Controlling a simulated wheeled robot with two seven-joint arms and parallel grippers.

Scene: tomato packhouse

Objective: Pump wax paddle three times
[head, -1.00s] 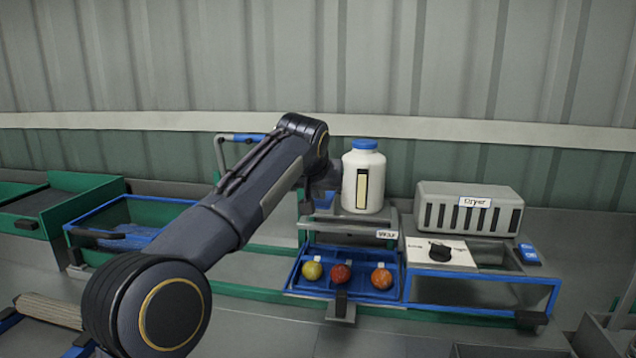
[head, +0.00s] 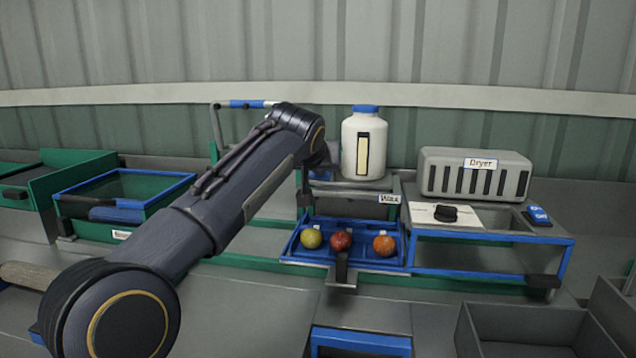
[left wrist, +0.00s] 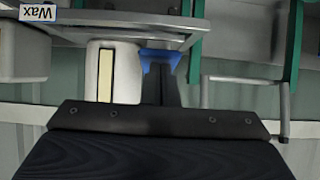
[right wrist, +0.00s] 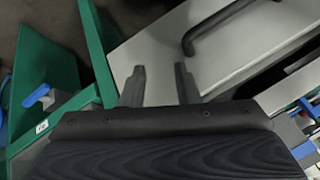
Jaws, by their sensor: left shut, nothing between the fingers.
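The wax station has a white bottle (head: 364,145) with a blue cap and a pale level strip, standing behind a "Wax" label (head: 389,198). A small blue piece, likely the paddle (left wrist: 160,58), shows beside the bottle in the left wrist view, where the picture is upside down. My left gripper (left wrist: 160,75) is shut and empty, its fingers in front of or against this blue piece; I cannot tell whether they touch. In the head view my left arm hides most of that spot. My right gripper (right wrist: 160,82) is open and empty, above a grey surface with a dark handle.
A blue tray (head: 296,256) with three tomatoes, yellow-green, red and orange, lies in front of the bottle. A grey dryer (head: 475,174) and black knob (head: 445,213) stand to the right. A blue-topped bar (head: 247,104) rises behind my left arm. Green-sided bins stand left.

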